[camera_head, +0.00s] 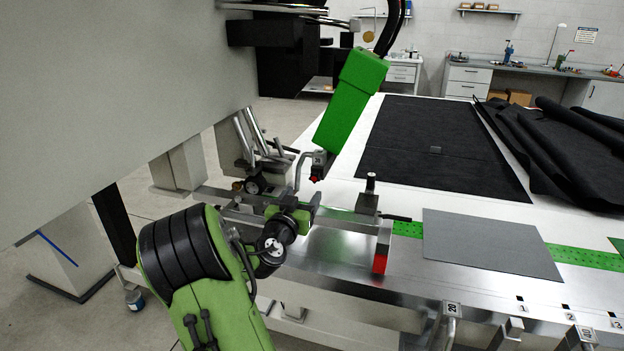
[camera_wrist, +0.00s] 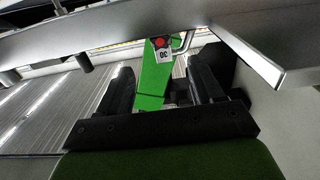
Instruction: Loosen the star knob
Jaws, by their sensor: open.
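A dark round knob (camera_head: 254,184) sits on the clamp hardware left of the head; I cannot tell whether either is the star knob. My gripper (camera_head: 302,205) is below the head, beside the metal rail. In the wrist view its two black fingers (camera_wrist: 160,76) are apart, with nothing held between them.
A metal rail with an upright black-topped handle (camera_head: 370,183) and a red-ended block (camera_head: 380,262) lies right of my gripper. A grey sheet (camera_head: 488,243) lies on the bench. The large grey machine body (camera_head: 110,90) fills the left. A metal bar (camera_wrist: 110,25) crosses above the fingers.

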